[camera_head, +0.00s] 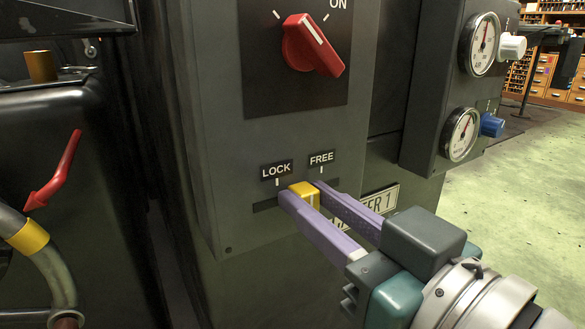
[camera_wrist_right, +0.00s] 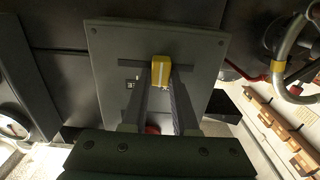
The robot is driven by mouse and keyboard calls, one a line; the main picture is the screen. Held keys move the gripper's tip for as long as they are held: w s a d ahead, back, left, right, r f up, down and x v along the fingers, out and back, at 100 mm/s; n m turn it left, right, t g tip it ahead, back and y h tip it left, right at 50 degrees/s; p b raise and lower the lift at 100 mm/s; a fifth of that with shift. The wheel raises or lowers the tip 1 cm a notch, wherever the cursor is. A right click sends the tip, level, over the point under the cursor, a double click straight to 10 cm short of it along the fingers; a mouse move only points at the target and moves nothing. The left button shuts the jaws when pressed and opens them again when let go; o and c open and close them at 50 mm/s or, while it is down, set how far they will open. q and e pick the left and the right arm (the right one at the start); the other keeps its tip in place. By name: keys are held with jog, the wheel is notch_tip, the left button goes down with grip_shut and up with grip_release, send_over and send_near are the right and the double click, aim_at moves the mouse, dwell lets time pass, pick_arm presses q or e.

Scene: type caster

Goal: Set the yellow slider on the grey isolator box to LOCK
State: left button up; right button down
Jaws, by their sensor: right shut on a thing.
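The grey isolator box (camera_head: 225,150) fills the middle of the head view. It has a dark slot (camera_head: 265,206) under a LOCK label (camera_head: 276,170) on the left and a FREE label (camera_head: 321,158) on the right. The yellow slider (camera_head: 303,188) sits in the slot between the two label marks, at neither end. My right gripper (camera_head: 301,193) is shut on it, one purple finger on each side. In the right wrist view the slider (camera_wrist_right: 161,70) shows between the fingers near the slot's middle. My left gripper is not in view.
A red rotary knob (camera_head: 312,46) is above the slot. Two gauges (camera_head: 483,43) with a white and a blue knob (camera_head: 491,125) are on a panel to the right. Green floor is open at right.

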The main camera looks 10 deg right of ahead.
jog(key=shift+s+a+r+p, duration=0.1)
jog(key=shift+s+a+p, duration=0.1)
jog(key=shift+a, duration=0.35)
jog(key=shift+s+a+p, duration=0.1)
jog(key=shift+s+a, duration=0.1)
jog(key=shift+a, duration=0.35)
jog(key=shift+d, duration=0.15)
jog(key=c, duration=1.1)
grip_release()
jog(key=o, duration=0.4)
jog(key=shift+a, duration=0.25)
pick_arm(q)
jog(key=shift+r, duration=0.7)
pick_arm(e)
jog(key=shift+d, duration=0.15)
jog(key=shift+s, duration=0.1)
jog(key=shift+s+d, duration=0.1)
jog(key=shift+s, duration=0.2)
pick_arm(q)
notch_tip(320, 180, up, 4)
jog(key=p, duration=0.4)
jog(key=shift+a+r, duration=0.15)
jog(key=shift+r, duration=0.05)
pick_arm(e)
jog(key=v, duration=0.9)
